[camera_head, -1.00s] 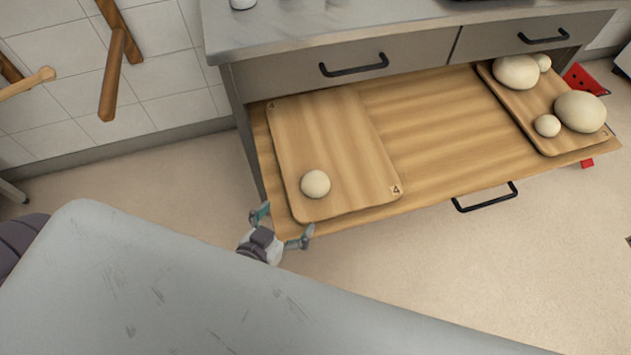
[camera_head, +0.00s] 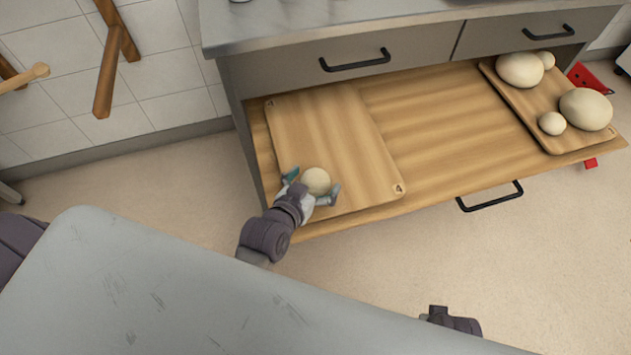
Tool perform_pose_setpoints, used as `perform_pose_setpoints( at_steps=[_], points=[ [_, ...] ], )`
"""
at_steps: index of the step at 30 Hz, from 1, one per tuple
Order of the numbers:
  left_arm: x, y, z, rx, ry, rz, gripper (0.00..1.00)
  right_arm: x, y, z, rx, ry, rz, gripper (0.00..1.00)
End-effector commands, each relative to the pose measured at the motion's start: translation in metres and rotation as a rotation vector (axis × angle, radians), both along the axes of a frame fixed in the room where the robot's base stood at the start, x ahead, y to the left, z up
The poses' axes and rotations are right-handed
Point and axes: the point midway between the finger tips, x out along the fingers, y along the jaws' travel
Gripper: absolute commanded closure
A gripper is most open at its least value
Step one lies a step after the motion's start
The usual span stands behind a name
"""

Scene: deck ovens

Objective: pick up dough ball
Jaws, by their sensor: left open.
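A small pale dough ball (camera_head: 317,181) sits near the front left of the wooden board marked 4 (camera_head: 345,135), in the open drawer. My left gripper (camera_head: 312,183) is open, with one finger on the left of this ball and the other on its lower right. I cannot tell whether the fingers touch it. A second board (camera_head: 513,97) at the drawer's right carries two large dough balls (camera_head: 586,109) and two small ones (camera_head: 552,123). Part of my right arm shows at the bottom edge; its fingers are not visible.
The drawer (camera_head: 435,115) is pulled out, with bare wood between the boards and a black handle (camera_head: 490,196) on its front. The grey counter (camera_head: 300,22) overhangs its back. A red object (camera_head: 590,78) is at the right. A grey surface (camera_head: 200,290) fills the lower left.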

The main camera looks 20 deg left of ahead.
Motion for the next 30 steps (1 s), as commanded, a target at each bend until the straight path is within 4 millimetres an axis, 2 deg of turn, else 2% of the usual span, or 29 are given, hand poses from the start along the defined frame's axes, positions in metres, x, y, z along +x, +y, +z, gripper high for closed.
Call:
perform_pose_setpoints(
  at_steps=[8, 18, 26, 30],
  points=[
    [0.0026, -0.0003, -0.0009, 0.000, 0.000, 0.000, 0.04, 0.0002, -0.0002, 0.0026, 0.000, 0.000, 0.000, 0.09],
    [0.0023, -0.0003, -0.0009, 0.000, 0.000, 0.000, 0.61, 0.0001, 0.0001, 0.0025, 0.000, 0.000, 0.000, 0.09],
    [0.0023, -0.0003, 0.0004, 0.000, 0.000, 0.000, 0.62, 0.0001, 0.0003, 0.0029, 0.000, 0.000, 0.000, 0.09],
    [0.0026, -0.0004, 0.0081, 0.000, -0.001, 0.000, 0.62, 0.0001, -0.0001, -0.0003, 0.001, -0.004, 0.000, 0.09]
  ],
)
